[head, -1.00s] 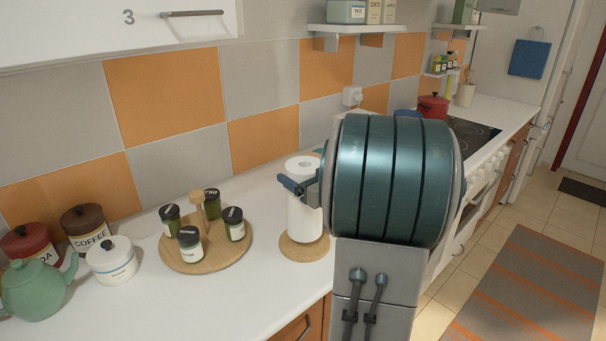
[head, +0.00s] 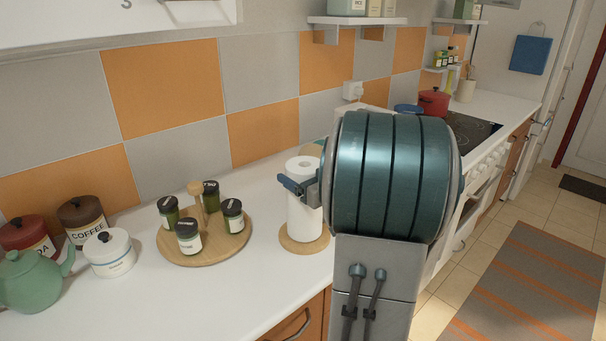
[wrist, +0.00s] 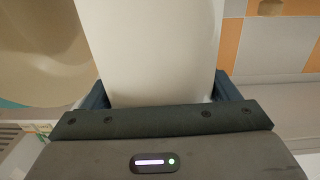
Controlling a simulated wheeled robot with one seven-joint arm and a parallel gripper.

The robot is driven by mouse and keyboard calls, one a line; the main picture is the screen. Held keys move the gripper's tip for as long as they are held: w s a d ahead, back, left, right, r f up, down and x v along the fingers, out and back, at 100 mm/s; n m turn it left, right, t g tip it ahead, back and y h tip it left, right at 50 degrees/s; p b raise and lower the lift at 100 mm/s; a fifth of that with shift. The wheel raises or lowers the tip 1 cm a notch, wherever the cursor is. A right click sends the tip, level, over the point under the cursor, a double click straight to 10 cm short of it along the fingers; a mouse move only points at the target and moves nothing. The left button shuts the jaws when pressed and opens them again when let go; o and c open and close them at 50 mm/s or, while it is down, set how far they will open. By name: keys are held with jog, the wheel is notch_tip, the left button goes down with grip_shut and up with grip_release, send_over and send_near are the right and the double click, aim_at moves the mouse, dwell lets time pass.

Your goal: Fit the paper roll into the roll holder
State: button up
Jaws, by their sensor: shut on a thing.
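The white paper roll (head: 304,215) stands upright over a round wooden base (head: 302,246) on the counter; it also fills the upper middle of the wrist view (wrist: 150,50). The wooden base looks like the roll holder; I cannot tell whether the roll touches it. My gripper (head: 298,187) is at the upper part of the roll. In the wrist view its two blue fingers (wrist: 158,92) lie on either side of the roll, shut on it. My arm hides the right side of the gripper and part of the roll.
A round wooden tray (head: 190,255) with several spice jars stands left of the roll. A green teapot (head: 32,282) and canisters (head: 108,253) are at the far left. A red pot (head: 433,101) and the hob (head: 470,132) are beyond my arm. The front counter is clear.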

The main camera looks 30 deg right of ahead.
jog(key=shift+f, duration=0.25)
jog(key=o, duration=1.3)
jog(key=s, duration=0.4)
jog(key=s+d+b, duration=0.1)
jog(key=s, duration=0.8)
jog(key=shift+s+d, duration=0.25)
jog(key=shift+s, duration=0.15)
